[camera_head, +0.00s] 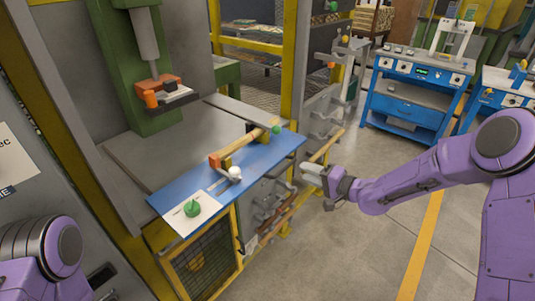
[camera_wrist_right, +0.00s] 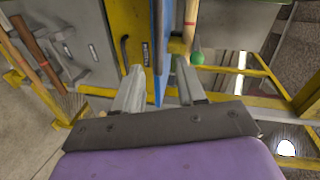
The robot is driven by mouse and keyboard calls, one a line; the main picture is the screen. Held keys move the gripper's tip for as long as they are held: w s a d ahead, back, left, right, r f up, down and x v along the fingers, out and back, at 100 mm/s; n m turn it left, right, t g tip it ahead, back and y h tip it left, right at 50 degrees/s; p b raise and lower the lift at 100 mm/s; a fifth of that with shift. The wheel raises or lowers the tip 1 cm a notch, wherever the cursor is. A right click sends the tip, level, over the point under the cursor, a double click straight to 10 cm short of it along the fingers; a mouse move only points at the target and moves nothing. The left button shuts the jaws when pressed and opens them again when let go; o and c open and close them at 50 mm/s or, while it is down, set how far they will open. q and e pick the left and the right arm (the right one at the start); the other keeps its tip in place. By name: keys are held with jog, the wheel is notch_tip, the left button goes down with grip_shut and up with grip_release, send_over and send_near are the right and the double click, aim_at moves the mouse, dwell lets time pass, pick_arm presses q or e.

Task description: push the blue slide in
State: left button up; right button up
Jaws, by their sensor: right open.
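The blue slide (camera_head: 262,163) is a flat blue board sticking out in front of the green press, at the edge of the grey bench top. A wooden bar with a green ball end, a white ball and a white card with a green knob are on it. My right gripper (camera_head: 313,174) is open and empty, just right of the board's front edge and seemingly apart from it. In the right wrist view the board shows edge-on as a thin blue strip (camera_wrist_right: 158,45) ahead of the open fingers (camera_wrist_right: 158,88). My left gripper is out of view.
The green press (camera_head: 120,60) stands behind the board, with a yellow post (camera_head: 290,60) at its right. Hanging tools and a yellow mesh guard (camera_head: 208,265) are below the board. A blue workbench (camera_head: 412,90) stands at the back right. The floor between is clear.

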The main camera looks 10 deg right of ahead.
aim_at(286, 169)
jog(key=shift+m+g+y, duration=0.3)
jog(key=shift+m, duration=0.5)
jog(key=x, duration=0.3)
jog(key=p+x, duration=0.1)
jog(key=x, duration=0.2)
jog(key=a+x, duration=0.1)
jog(key=x, duration=0.3)
jog(key=shift+s, duration=0.3)
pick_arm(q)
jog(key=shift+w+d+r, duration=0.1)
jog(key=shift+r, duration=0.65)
pick_arm(e)
jog(key=shift+w+f, duration=0.1)
jog(key=shift+w, duration=0.1)
grip_shut()
